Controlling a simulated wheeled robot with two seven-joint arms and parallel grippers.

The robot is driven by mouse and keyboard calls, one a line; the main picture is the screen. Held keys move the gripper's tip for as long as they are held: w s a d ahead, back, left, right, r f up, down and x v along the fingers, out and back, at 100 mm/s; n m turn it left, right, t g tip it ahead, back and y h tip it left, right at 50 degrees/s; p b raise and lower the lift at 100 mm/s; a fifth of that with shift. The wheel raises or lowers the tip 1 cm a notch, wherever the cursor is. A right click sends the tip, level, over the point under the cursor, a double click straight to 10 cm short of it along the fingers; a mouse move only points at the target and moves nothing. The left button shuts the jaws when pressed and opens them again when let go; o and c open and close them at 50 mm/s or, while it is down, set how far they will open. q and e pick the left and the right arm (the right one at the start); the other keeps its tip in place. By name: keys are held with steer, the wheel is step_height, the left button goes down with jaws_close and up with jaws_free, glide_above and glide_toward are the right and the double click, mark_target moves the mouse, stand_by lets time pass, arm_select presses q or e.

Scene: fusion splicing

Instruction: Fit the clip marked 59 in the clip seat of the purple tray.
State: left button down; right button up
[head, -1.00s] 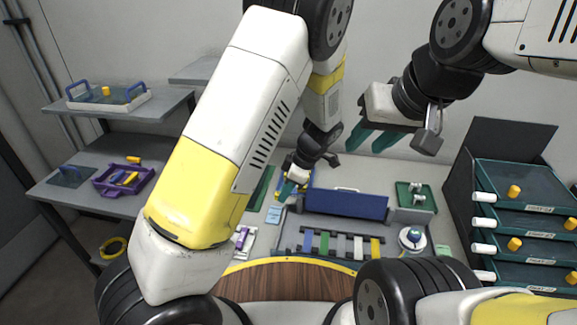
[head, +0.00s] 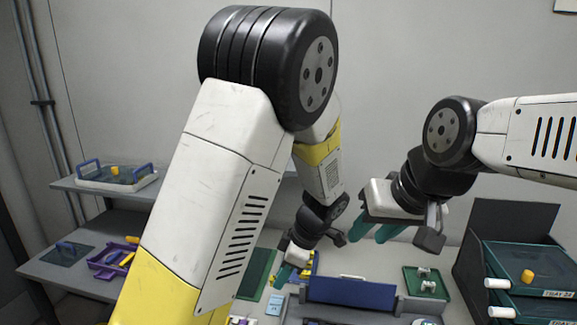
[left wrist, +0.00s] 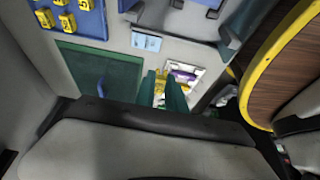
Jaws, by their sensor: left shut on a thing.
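My left gripper (head: 284,272) is shut on a yellow clip (left wrist: 160,86), which shows between the teal fingers in the left wrist view; its number cannot be read. The gripper is over the table, left of the long blue box and beside the green mat. A purple tray (head: 96,262) lies on the left shelf with yellow and blue pieces in it, well away from the gripper. A white piece with a purple part (left wrist: 186,74) lies on the table beyond the fingers; its clip seat cannot be made out. My right gripper (head: 378,233) is open and empty, above the table.
A blue holder (left wrist: 75,16) carries several numbered yellow clips. A green mat (left wrist: 118,72) and a light-blue card (left wrist: 147,42) lie nearby. The long blue box (head: 350,291) and a green tray (head: 434,278) stand right. Stacked teal trays (head: 525,262) are at far right.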

arm_select(q)
steer(key=w+a+f+m+t+h, duration=0.1)
steer(key=w+a+f+m, duration=0.1)
steer(key=a+m, duration=0.2)
steer(key=w+a+f+m+t+h, duration=0.1)
steer(key=w+a+m, duration=0.1)
steer(key=a+m, duration=0.3)
steer(key=w+a+f+m+t+h, duration=0.1)
steer(key=w+a+f+m, duration=0.1)
steer(key=w+a+m, duration=0.1)
steer(key=shift+a+f+m+t+h, duration=0.2)
steer(key=shift+a+m, duration=0.2)
steer(key=shift+m, duration=0.15)
steer(key=shift+a+f+m+t+h, duration=0.1)
steer(key=shift+a+f+m+h, duration=0.1)
steer(key=shift+a+m, duration=0.3)
steer(key=shift+a+f+m+h, duration=0.1)
steer(key=shift+m+h, duration=0.2)
steer(key=shift+m, duration=0.55)
